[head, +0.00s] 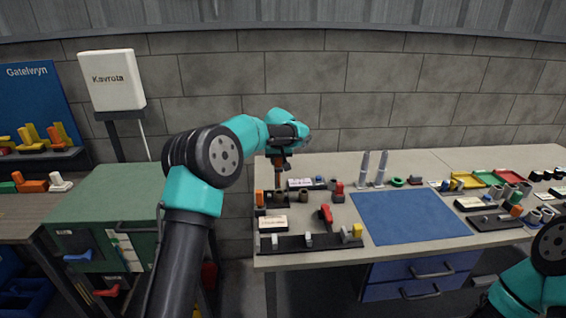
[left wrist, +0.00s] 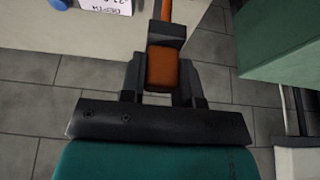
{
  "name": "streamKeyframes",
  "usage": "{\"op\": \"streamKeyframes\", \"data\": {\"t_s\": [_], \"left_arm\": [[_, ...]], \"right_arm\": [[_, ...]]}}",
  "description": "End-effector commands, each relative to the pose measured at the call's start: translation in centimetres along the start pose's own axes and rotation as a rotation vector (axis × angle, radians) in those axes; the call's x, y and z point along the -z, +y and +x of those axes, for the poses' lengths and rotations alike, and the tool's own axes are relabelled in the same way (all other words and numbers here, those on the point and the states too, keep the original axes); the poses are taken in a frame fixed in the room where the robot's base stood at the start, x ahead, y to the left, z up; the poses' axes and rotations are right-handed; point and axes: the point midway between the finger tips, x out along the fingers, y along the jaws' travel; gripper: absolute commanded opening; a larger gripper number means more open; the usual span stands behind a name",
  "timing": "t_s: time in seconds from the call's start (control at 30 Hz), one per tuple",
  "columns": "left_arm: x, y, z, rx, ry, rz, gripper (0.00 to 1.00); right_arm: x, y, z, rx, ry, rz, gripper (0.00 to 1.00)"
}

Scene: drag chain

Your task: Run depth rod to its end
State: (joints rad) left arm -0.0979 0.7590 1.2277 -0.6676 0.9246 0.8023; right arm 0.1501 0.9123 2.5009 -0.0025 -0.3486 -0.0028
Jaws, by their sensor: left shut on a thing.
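My left gripper (head: 278,160) is above the near left end of the workbench. It points down and is shut. In the left wrist view its jaws (left wrist: 163,85) close on both sides of an orange block (left wrist: 162,68), which I take to be part of the depth rod. A dark collar (left wrist: 167,35) sits just beyond the block, and a thin orange rod (left wrist: 166,10) runs on from it out of the picture. The rod's far end is hidden. Of my right arm only links show at the lower right; its gripper is out of view.
A white card with lettering (left wrist: 105,4) lies on the bench near the rod. Several small fixtures, a red clamp (head: 326,214) and a black rail (head: 310,243) stand nearby. A blue mat (head: 410,217) is clear. A green cabinet (head: 105,205) stands to the left.

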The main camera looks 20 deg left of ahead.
Motion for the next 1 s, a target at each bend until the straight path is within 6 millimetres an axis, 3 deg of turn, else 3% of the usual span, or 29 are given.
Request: {"op": "streamKeyframes", "data": {"t_s": [0.07,0.1,0.33,0.73,1.0], "left_arm": [[0.3,0.1,-0.5,-0.003,0.010,0.001,0.00],[0.3,0.1,-0.6,-0.004,0.011,0.000,0.32],[0.2,0.1,-0.4,-0.003,0.008,0.001,0.54],[0.2,0.1,-0.9,-0.003,0.007,0.000,0.55],[0.2,0.1,-4.6,-0.004,0.010,0.000,0.55]], "right_arm": [[0.0,0.0,0.0,0.000,0.000,0.000,0.43],[0.0,0.0,0.0,0.000,0.000,0.000,0.43],[0.0,0.0,0.0,0.000,0.000,0.000,0.43],[0.0,0.0,0.0,0.000,0.000,0.000,0.43],[0.0,0.0,0.0,0.000,0.000,0.000,0.43]]}}
